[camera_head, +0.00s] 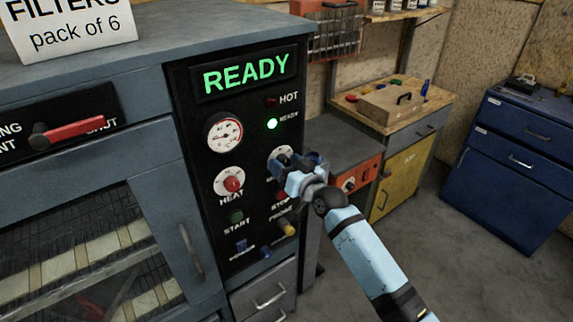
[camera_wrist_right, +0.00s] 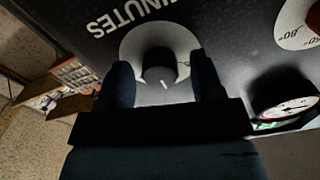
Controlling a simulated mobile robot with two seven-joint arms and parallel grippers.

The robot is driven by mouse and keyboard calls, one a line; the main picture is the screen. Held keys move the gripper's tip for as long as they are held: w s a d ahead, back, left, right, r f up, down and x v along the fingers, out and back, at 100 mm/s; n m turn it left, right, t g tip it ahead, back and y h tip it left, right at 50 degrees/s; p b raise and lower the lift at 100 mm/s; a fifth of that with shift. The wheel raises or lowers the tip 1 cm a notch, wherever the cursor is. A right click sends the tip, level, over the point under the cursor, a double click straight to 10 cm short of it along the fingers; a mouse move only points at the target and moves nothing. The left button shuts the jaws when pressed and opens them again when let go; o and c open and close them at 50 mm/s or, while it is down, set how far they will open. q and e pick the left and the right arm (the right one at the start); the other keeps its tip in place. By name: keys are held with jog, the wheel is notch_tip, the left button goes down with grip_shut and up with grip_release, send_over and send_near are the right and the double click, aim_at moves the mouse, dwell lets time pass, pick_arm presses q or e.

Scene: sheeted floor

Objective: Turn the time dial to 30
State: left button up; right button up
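The time dial (camera_head: 277,153) is a dark knob on a white disc on the black control panel (camera_head: 205,100), mostly hidden by my right gripper in the head view. In the right wrist view the dial's black knob (camera_wrist_right: 158,62) sits on its white disc, with the word MINUTES beside it and a white pointer mark towards the bottom of the picture. My right gripper (camera_head: 298,163) is at the dial. In the right wrist view its fingers (camera_wrist_right: 162,70) stand open on either side of the knob, with gaps visible. The dial's numbers are not readable. My left gripper is not in view.
The red HEAT dial (camera_head: 232,183) and the gauge (camera_head: 225,132) are left of the time dial. START (camera_head: 236,216) and STOP (camera_head: 281,195) buttons are below. The green READY display (camera_head: 246,75) is lit. A red handle (camera_head: 80,130) sticks out at the left.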

jog(key=shift+s+d+f, duration=0.1)
jog(key=shift+s+d, duration=0.05)
jog(key=shift+s, duration=0.05)
jog(key=b+v, duration=0.1)
jog(key=v, duration=1.2)
jog(key=shift+s+d, duration=0.1)
jog(key=shift+s, duration=0.05)
jog(key=s+d+f+g+h+p, duration=0.1)
jog(key=s+d+f+h+p, duration=0.2)
jog(key=s+d+f, duration=0.3)
jog(key=s+d+f+m+g+h+p, duration=0.1)
jog(key=s+d+f+g+h+p, duration=0.1)
jog(key=s+f, duration=1.2)
jog(key=s+d+h+p, duration=0.1)
jog(key=s+d+h, duration=0.1)
jog(key=s, duration=0.4)
jog(key=shift+s+d+m+g+p, duration=0.25)
jog(key=shift+d+m+g+p, duration=0.1)
jog(key=shift+d, duration=0.55)
